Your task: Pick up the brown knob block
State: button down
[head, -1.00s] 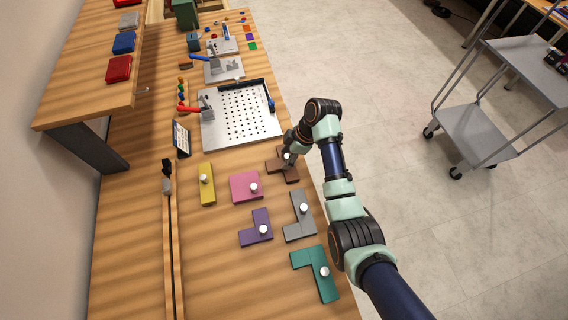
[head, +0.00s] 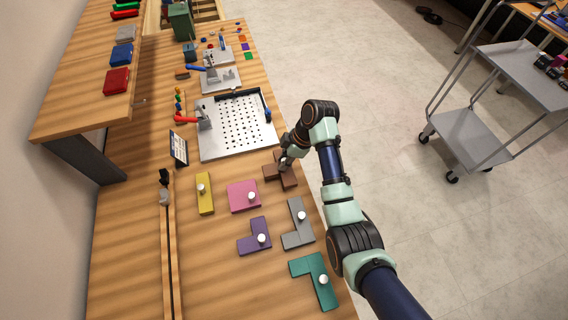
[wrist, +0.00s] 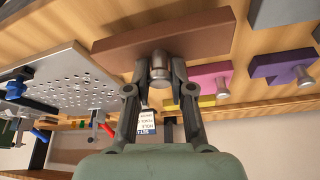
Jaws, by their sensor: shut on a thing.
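The brown knob block (head: 288,183) is at the right edge of the wooden table, below the perforated plate in the head view. In the wrist view the block (wrist: 190,36) spans the top of the picture, with its metal knob (wrist: 160,66) pointing toward my gripper. My gripper (wrist: 159,72) has its two fingers closed on either side of that knob. In the head view my gripper (head: 285,162) is over the block and hides part of it. The block may be slightly raised, but a gap to the table is not clear.
Pink (head: 240,203), yellow (head: 204,205), purple (head: 250,244), grey (head: 298,236) and teal (head: 318,284) knob blocks lie nearby. The perforated plate (head: 212,148) with a red-handled clamp is close above. The table's right edge is beside the block.

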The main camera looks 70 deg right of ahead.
notch_tip(320, 180, up, 26)
jog(key=p, duration=1.8)
jog(key=shift+f, duration=0.25)
